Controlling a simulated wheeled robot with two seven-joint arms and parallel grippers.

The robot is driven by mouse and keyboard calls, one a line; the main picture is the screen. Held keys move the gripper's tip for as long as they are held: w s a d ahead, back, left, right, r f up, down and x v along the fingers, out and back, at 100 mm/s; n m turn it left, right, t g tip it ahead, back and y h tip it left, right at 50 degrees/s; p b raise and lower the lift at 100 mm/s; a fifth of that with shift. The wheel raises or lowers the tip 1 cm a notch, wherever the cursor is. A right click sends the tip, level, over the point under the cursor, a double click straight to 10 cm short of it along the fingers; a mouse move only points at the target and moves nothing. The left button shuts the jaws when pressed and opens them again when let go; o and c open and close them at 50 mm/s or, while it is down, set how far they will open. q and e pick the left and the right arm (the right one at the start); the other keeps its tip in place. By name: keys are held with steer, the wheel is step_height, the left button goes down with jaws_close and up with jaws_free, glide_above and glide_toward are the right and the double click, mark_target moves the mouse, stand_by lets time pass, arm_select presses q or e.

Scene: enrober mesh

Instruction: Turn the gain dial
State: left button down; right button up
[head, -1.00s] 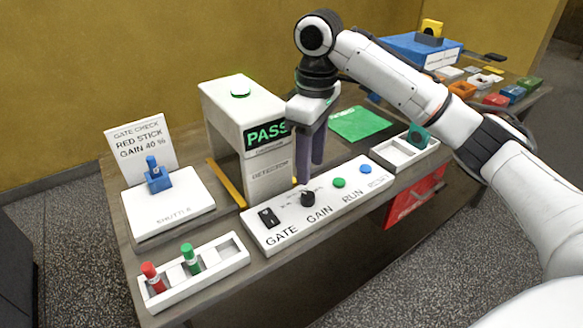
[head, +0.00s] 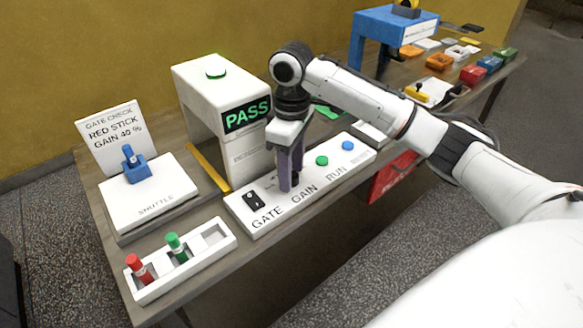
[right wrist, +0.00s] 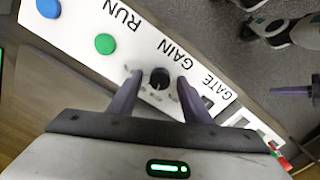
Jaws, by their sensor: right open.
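The gain dial (right wrist: 159,78) is a small black round knob on the white control panel (right wrist: 75,30), beside the printed word GAIN. My right gripper (right wrist: 159,82) is open, with one purple finger on each side of the dial. A small gap seems to show between the dial and each finger; contact cannot be told. In the head view my right gripper (head: 289,187) points down onto the panel and its fingers hide the dial.
The panel also carries a black gate switch (head: 254,200), a green button (head: 322,160) and a blue button (head: 348,146). The detector (head: 215,105) showing PASS stands close behind my gripper. A rack (head: 190,270) with red and green sticks lies front left; the shuttle (head: 150,205) holds a blue piece.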

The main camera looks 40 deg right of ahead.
steer(key=c, duration=1)
arm_select(q)
steer(key=shift+w+r, duration=0.15)
arm_select(e)
steer(key=shift+c, duration=0.2)
steer(key=shift+m, duration=0.8)
steer(key=m, duration=0.6)
steer(key=shift+r, duration=0.1)
